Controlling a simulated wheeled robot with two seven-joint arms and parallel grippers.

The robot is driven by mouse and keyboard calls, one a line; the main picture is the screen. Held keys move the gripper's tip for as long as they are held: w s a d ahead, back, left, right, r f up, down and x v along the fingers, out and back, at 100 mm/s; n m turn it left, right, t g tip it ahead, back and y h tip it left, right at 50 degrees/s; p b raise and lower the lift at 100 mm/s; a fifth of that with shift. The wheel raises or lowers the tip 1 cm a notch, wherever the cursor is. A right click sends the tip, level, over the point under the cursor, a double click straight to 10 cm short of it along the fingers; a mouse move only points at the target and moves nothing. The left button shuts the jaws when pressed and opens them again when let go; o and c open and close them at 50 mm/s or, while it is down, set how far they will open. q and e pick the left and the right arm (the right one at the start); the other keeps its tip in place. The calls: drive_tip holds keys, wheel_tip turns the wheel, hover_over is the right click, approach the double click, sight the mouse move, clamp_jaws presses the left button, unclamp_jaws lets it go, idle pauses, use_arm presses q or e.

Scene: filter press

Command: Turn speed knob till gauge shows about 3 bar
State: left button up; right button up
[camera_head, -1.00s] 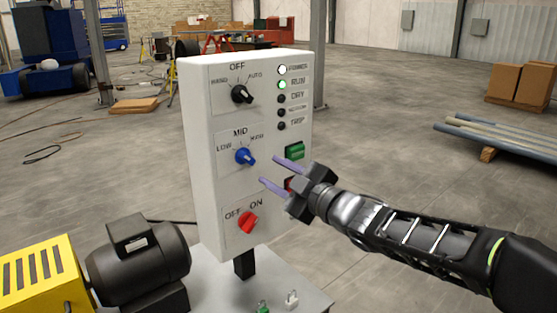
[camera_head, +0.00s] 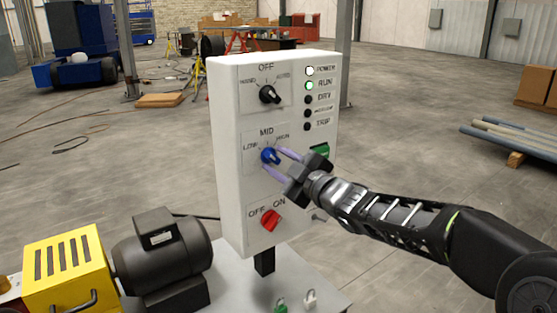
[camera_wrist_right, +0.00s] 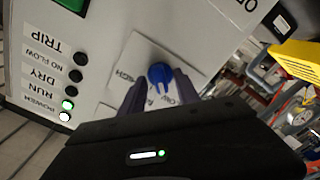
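The blue speed knob (camera_head: 269,156), marked LOW, MID and HIGH, sits in the middle of the white control box. In the wrist view the blue knob (camera_wrist_right: 160,74) lies between the two purple fingertips. My right gripper (camera_head: 271,158) is open, one finger on each side of the knob, with a small gap seeming to show beside it. A small round pale dial (camera_wrist_right: 302,117) at the right edge of the wrist view may be the gauge; its reading is too small to tell. My left gripper is in neither view.
The white box (camera_head: 225,165) carries a black selector (camera_head: 270,94) above and a red switch (camera_head: 271,220) below. The POWER and RUN lamps are lit. A green button (camera_head: 320,151) is partly behind my gripper. A black motor (camera_head: 160,248) stands at lower left.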

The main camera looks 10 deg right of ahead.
clamp_jaws()
idle(0.5)
